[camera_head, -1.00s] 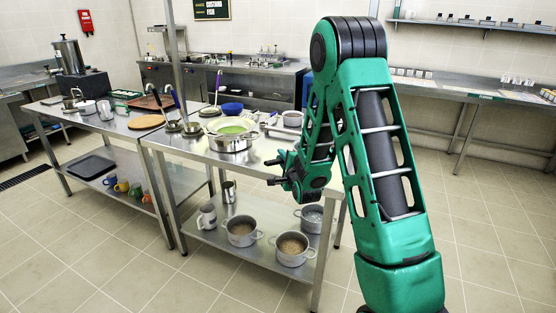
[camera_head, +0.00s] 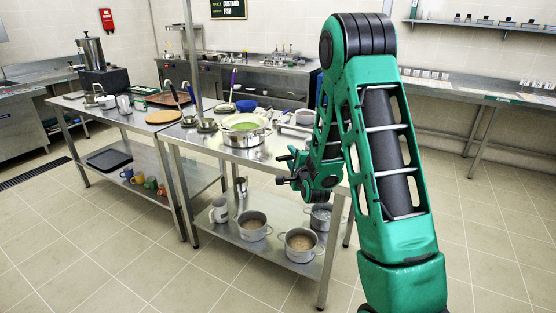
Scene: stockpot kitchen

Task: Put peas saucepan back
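A steel pan with green contents (camera_head: 247,138) stands on top of the right steel table, near its front edge. It looks like the peas saucepan, but I cannot make out single peas. A handle-like bar shows at its right side. My gripper (camera_head: 282,169) is to the right of this pan, at the table's front edge. Its two fingers are apart, with nothing visible between them. The arm hides the right end of the table.
The right table (camera_head: 213,147) also holds ladles, a blue bowl (camera_head: 246,105) and another pot (camera_head: 305,117). Its lower shelf (camera_head: 275,246) bears several grey pots and a jug (camera_head: 219,211). A left table (camera_head: 131,123) adjoins it. The floor in front is clear.

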